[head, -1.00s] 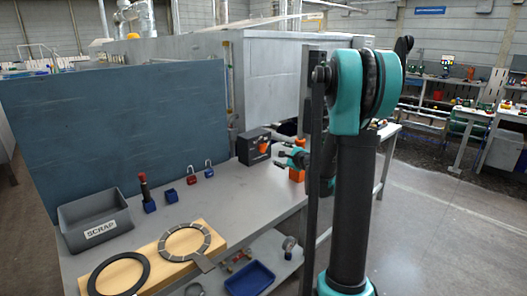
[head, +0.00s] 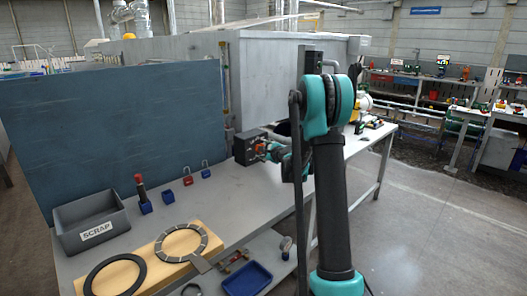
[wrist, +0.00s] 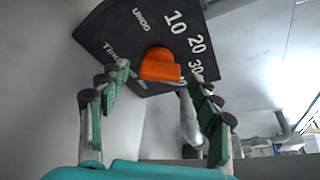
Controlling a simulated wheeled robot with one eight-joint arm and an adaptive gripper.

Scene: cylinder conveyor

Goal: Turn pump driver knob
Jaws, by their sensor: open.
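The pump driver is a black box (head: 245,149) on the far part of the grey bench. In the wrist view its dark face (wrist: 120,35) looks tilted and carries white printed numbers and "UNDO". The orange knob (wrist: 160,66) stands out from this face. My gripper (wrist: 163,84) is open, with its green-padded fingers on the left and right of the knob. I see gaps between the fingertips and the knob, and no clear contact. In the head view my gripper (head: 265,149) is at the box's front and partly hides the knob.
A grey scrap bin (head: 92,222), a wooden board (head: 150,258) with rings, and small padlocks (head: 188,177) sit on the bench (head: 225,200) to the left. A blue tray (head: 247,279) lies on a lower shelf. A dark blue panel (head: 120,130) stands behind.

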